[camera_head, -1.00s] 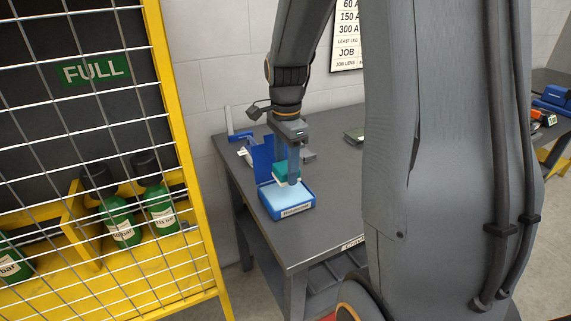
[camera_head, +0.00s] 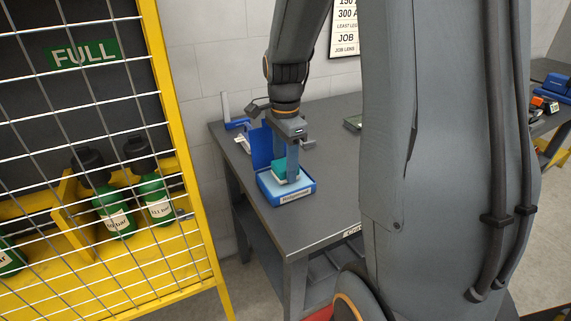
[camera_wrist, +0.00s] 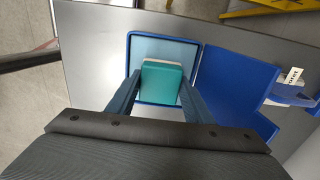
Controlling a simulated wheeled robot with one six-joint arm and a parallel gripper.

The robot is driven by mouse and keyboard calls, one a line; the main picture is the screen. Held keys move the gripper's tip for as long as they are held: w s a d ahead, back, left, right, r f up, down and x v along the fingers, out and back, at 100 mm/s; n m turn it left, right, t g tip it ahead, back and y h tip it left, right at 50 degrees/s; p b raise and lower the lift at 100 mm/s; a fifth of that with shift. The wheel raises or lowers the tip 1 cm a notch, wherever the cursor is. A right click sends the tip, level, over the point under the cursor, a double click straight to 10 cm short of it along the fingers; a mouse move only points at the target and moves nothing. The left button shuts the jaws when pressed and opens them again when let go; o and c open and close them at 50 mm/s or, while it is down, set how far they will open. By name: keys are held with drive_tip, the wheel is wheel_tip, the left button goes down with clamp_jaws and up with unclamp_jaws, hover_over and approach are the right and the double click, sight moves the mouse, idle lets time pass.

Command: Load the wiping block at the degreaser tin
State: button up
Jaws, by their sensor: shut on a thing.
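The wiping block is teal with a pale underside (camera_head: 279,169). My gripper (camera_head: 286,178) is shut on its sides. The open blue degreaser tin (camera_head: 305,188) sits on the grey bench, with a label on its front and its lid (camera_head: 262,147) standing up behind. The block is low over the tin's light blue pad; I cannot tell whether it touches. In the wrist view the block (camera_wrist: 161,82) lies between my two fingers, within the outline of the tin (camera_wrist: 131,48). Part of the pad is hidden beneath the block.
The bench (camera_head: 325,214) is clear to the right of the tin. A blue bracket-like item (camera_head: 236,124) stands at its back left corner. A yellow mesh cage (camera_head: 190,180) with green bottles stands at the left.

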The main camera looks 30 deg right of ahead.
sight(285, 164)
drive_tip(key=shift+f, duration=0.6)
idle(2.2)
drive_tip(key=shift+r, duration=0.1)
drive_tip(key=shift+r+p, duration=3.1)
drive_tip(key=shift+r, duration=0.35)
